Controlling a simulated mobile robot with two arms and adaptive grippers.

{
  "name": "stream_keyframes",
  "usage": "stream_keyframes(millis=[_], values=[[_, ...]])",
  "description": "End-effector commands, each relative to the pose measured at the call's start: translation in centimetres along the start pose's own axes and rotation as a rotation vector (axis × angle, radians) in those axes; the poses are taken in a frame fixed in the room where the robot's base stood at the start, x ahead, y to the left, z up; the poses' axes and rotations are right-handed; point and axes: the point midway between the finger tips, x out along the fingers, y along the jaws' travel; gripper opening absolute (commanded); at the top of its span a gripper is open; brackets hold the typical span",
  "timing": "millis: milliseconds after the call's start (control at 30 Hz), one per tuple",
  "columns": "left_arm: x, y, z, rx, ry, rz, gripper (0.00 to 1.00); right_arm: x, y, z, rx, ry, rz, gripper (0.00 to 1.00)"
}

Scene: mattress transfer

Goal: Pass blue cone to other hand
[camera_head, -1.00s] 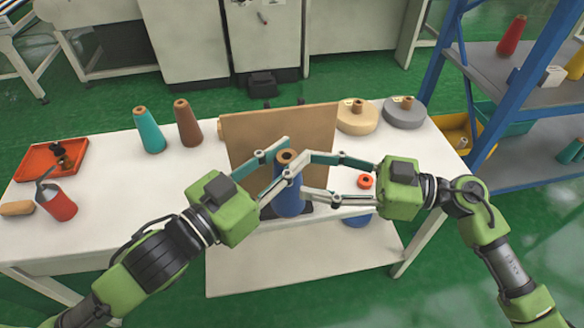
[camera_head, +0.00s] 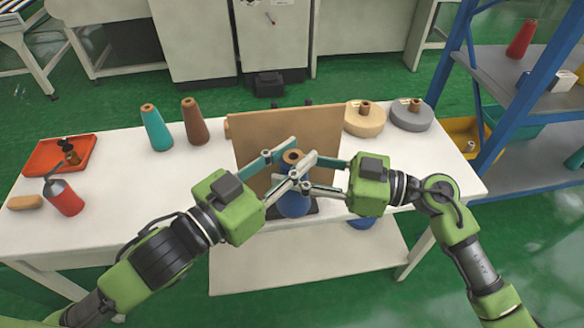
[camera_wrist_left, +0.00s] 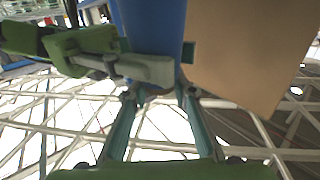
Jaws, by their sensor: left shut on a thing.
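The blue cone (camera_head: 294,204) with a brown tip stands upright between my two grippers, near the table's front edge in the head view. My left gripper (camera_head: 296,163) is shut on it from the left. My right gripper (camera_head: 312,172) reaches in from the right with its fingers around or beside the cone. Whether those fingers press on it is not clear. In the left wrist view the blue cone (camera_wrist_left: 152,28) rises at the top between my left fingers, and a grey finger of my right gripper (camera_wrist_left: 145,69) crosses in front of it.
A brown board (camera_head: 330,128) stands right behind the cone on the white table (camera_head: 110,225). A teal cone (camera_head: 156,128) and a brown cone (camera_head: 193,122) stand left, near an orange tray (camera_head: 35,158) and a red can (camera_head: 64,198). Discs (camera_head: 365,120) lie back right.

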Motion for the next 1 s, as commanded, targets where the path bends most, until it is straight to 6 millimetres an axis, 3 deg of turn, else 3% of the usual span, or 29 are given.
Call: stream_keyframes(millis=[33, 100, 467, 567, 733, 867, 1000], values=[[0.0, 0.0, -0.1, 0.001, 0.003, 0.0, 0.3, 0.0, -0.1, -0.1, 0.0, 0.002, -0.001, 0.01], [0.0, 0.0, -0.1, 0.001, 0.002, 0.0, 0.44, 0.0, -0.1, -0.1, 0.0, 0.002, -0.001, 0.01], [0.0, -0.1, -0.1, 0.014, 0.009, 0.001, 0.44, 0.0, 0.0, -0.1, 0.0, 0.002, -0.001, 0.01], [-0.2, -0.3, -0.6, 0.086, 0.05, 0.009, 0.44, 0.0, 0.0, -0.1, 0.0, 0.002, -0.001, 0.01], [-1.5, 0.8, -1.3, 0.385, 0.193, 0.094, 0.44, 0.0, 0.0, -0.1, -0.001, 0.002, -0.001, 0.01], [-4.0, 4.1, 1.2, 0.676, 0.291, 0.271, 0.44, 0.0, 0.0, -0.1, -0.001, 0.002, -0.001, 0.01], [-8.4, 8.0, 6.2, 0.921, 0.361, 0.526, 0.44, 0.0, 0.0, -0.1, -0.001, 0.002, -0.001, 0.01]])
